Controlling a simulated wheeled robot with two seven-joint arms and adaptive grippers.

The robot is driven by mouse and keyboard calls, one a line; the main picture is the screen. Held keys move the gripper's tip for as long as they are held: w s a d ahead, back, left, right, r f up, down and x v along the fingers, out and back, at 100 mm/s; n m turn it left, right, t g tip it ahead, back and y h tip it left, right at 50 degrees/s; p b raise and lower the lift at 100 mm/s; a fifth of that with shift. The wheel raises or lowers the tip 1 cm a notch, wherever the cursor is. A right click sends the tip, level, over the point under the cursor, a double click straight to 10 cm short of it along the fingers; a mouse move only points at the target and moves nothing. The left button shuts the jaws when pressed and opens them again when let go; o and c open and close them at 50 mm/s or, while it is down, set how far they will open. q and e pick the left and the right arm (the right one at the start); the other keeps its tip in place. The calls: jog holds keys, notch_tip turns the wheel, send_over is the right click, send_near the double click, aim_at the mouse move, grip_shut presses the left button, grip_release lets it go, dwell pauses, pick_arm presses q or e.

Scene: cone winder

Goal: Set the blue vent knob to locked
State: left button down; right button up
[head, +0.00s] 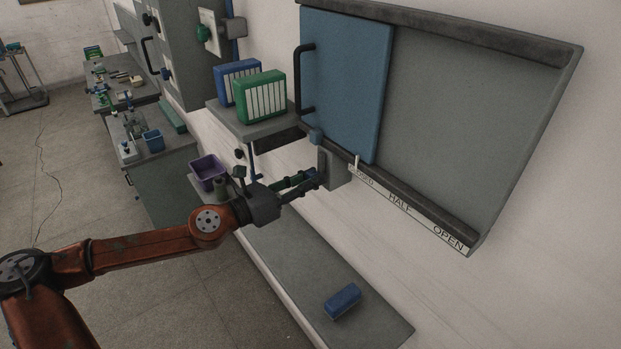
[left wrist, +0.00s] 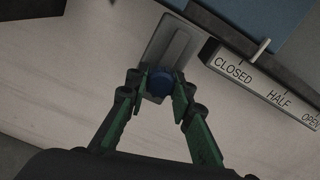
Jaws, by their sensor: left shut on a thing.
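The blue vent knob (left wrist: 160,84) sits on a grey plate (left wrist: 170,42) fixed to the wall, and the plate also shows in the head view (head: 334,165). My left gripper (left wrist: 158,92) is shut on the knob, with one green finger on each side of it. In the head view the left gripper (head: 317,176) reaches the plate from the left, and its fingers hide the knob. I cannot read the knob's setting, and no locked mark shows. My right gripper is in neither view.
A blue sliding panel (head: 345,85) stands right above the plate. Its strip (head: 400,204) reads CLOSED, HALF, OPEN. A blue block (head: 343,300) lies on the lower ledge (head: 305,280).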

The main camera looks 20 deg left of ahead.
aim_at(319, 162)
pick_arm(q)
jog(key=shift+r, duration=0.15)
notch_tip(319, 162, up, 4)
jog(key=p, duration=0.4)
jog(key=shift+w+a, duration=0.1)
jog(key=c, duration=2.1)
grip_release()
jog(key=o, duration=0.4)
jog(key=shift+o, duration=0.2)
jog(key=shift+f, duration=0.2)
